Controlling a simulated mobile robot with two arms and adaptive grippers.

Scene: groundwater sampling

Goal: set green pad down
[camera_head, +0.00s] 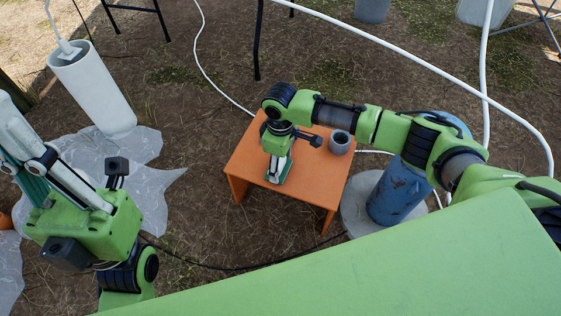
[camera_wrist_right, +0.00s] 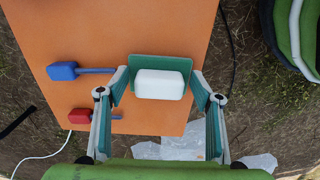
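The green pad (camera_wrist_right: 182,66) is a flat teal-green rectangle with a white block (camera_wrist_right: 160,84) on it. It shows in the right wrist view between the fingertips of my right gripper (camera_wrist_right: 161,72), which meet its left and right edges. In the head view my right gripper (camera_head: 279,166) points down at the front part of the orange table (camera_head: 245,160), with the pad at its tips. I cannot tell whether the pad touches the tabletop. My left gripper (camera_head: 38,160) is at the left edge of the head view, away from the table, its fingertips not clearly visible.
A blue tool (camera_wrist_right: 62,71) and a red tool (camera_wrist_right: 80,116) lie on the table, left of the pad in the wrist view. A grey cup (camera_head: 339,142) stands at the table's right corner. A blue cylinder (camera_head: 392,195) stands right of the table. White hoses cross the ground behind.

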